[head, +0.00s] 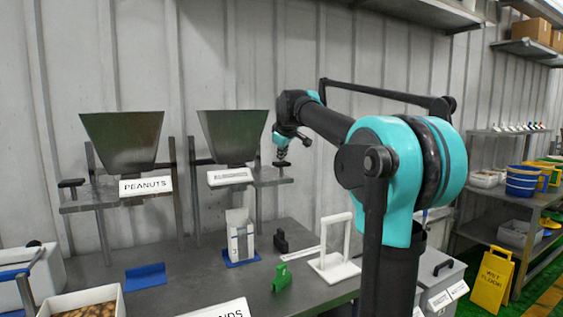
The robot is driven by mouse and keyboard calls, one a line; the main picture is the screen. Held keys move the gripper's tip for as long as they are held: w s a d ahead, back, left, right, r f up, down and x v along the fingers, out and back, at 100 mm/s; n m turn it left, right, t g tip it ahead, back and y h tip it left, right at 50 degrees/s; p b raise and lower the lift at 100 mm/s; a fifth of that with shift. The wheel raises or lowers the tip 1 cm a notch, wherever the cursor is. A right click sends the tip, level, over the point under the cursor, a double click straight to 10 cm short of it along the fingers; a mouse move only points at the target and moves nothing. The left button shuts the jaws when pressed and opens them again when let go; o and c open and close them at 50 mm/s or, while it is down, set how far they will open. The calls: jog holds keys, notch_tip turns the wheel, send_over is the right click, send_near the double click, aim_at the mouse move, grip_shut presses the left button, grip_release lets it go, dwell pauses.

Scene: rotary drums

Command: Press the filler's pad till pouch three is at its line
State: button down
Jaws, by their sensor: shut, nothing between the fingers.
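The filler on the right has a metal hopper (232,137) with a label (230,177) too small to read. A black pad (283,164) sits at the right end of its shelf. My gripper (281,154) is shut and points down right over this pad; I cannot tell whether it touches. A white pouch (241,238) stands upright on a blue holder (240,258) under the right hopper. Its fill level and line cannot be made out, and I cannot tell its number.
A second hopper (122,140), labelled PEANUTS, stands left with its own black pad (71,183). An empty blue holder (145,276) lies below it. A green clip (282,277), a black block (281,240) and a white stand (335,250) are on the bench.

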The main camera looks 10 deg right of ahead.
jog(key=shift+f, duration=1)
dwell(0.8)
jog(key=shift+r, duration=2.1)
notch_tip(320, 180, up, 5)
dwell(0.4)
